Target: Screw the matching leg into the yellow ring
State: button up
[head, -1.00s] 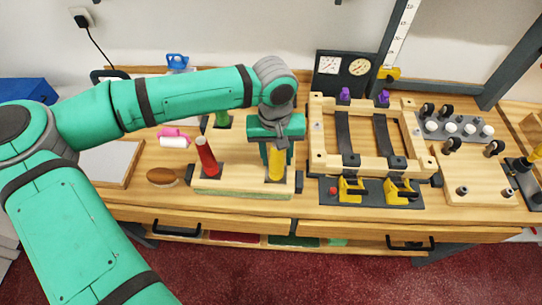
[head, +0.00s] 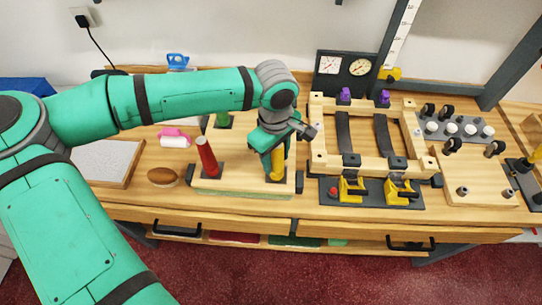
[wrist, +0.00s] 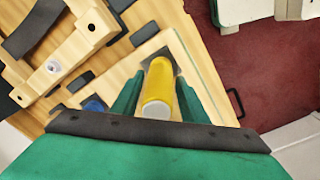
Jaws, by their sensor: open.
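A yellow leg (head: 278,160) stands upright at the right end of a pale wooden board (head: 240,190), on a dark square plate. My gripper (head: 273,168) is over it from above, its jaws open with one finger on either side. In the wrist view the yellow leg (wrist: 158,88) lies between the two green fingers, its pale round end towards the camera. I cannot tell whether the fingers touch it. A yellow ring is not clearly visible; the leg's foot is partly hidden. A red leg (head: 207,157) stands at the board's left, and a green leg (head: 223,120) behind.
A brown oval object (head: 162,177), a pink and white roll (head: 175,138) and a grey-topped panel (head: 105,162) lie to the left. Drawers are below the front edge.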

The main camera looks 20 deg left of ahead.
jog(key=n, duration=0.6)
jog(key=shift+s, duration=0.15)
jog(key=c, duration=0.8)
jog(key=m, duration=0.3)
jog(key=shift+m, duration=0.3)
jog(key=m, duration=0.7)
jog(key=shift+w+d, duration=0.1)
jog(key=shift+w, duration=0.1)
jog(key=m, duration=0.4)
jog(key=shift+w, duration=0.1)
